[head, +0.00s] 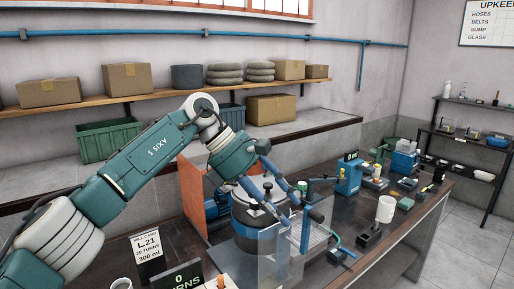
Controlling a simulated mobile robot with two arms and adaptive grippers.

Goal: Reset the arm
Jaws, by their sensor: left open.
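My left arm (150,165) reaches in from the left, bends at a raised elbow and points down over the table. Its left gripper (288,202) is open, with two blue-green fingers apart and nothing seen held between them. The gripper hangs over a round grey and blue vessel (243,213) with a lid. The fingers cover part of the vessel's top, and I cannot tell whether they touch it. My right gripper is not in view.
A clear panel (277,262) and an orange panel (192,195) stand beside the vessel. A card (149,247) and a counter display (180,278) are in front.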

